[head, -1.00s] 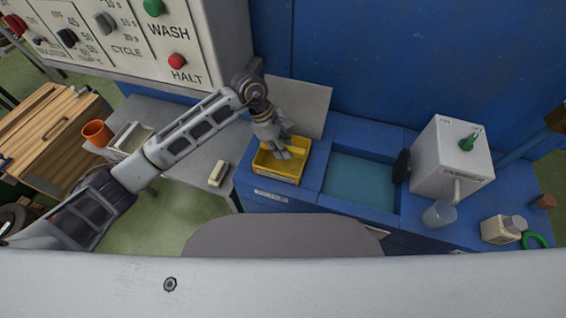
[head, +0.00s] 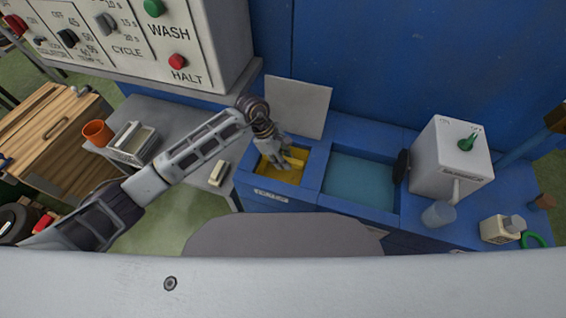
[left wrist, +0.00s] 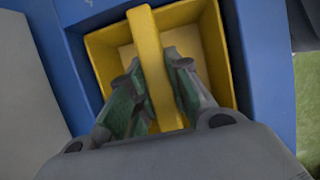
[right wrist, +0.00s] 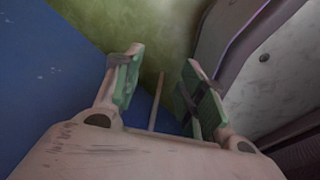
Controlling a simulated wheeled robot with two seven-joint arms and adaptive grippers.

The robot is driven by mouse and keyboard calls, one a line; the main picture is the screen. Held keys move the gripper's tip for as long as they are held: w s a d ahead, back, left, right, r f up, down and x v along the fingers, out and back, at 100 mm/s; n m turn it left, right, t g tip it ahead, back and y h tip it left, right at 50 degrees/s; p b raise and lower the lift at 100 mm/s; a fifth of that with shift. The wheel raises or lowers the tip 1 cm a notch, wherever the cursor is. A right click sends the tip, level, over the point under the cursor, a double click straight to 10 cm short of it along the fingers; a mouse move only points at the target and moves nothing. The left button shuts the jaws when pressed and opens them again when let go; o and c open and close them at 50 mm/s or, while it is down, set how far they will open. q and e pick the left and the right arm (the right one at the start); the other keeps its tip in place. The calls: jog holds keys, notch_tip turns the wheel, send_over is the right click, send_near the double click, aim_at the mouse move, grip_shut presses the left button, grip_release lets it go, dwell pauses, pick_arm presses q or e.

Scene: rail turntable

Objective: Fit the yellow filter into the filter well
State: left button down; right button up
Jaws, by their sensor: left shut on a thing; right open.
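The yellow filter (head: 279,175) is an open box with a bar handle across its middle. It sits down inside the filter well (head: 316,163), with the well's blue rim around it in the head view. My left gripper (head: 284,158) is shut on the filter's handle from above. In the left wrist view the fingers (left wrist: 153,68) clasp both sides of the handle, with the filter's walls (left wrist: 212,40) inside the blue surround. Whether the filter touches the well's bottom is hidden. My right gripper (right wrist: 162,75) is open and empty in the right wrist view.
A grey lid (head: 297,105) stands raised behind the well. A grey side table (head: 190,150) lies left. The control panel (head: 130,40) hangs above.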

pick_arm(q)
jog(key=shift+f, duration=1)
pick_arm(e)
jog(key=shift+s+a, duration=0.35)
jog(key=shift+a, duration=0.05)
jog(key=shift+w+d+f, duration=0.1)
pick_arm(q)
jog(key=shift+f, duration=0.1)
jog(key=c, duration=1.6)
grip_release()
jog(key=shift+o, duration=1.4)
pick_arm(e)
jog(key=shift+w+d, duration=0.4)
jog(key=shift+d, duration=0.1)
jog(key=shift+s+a, duration=0.1)
jog(key=shift+a, duration=0.05)
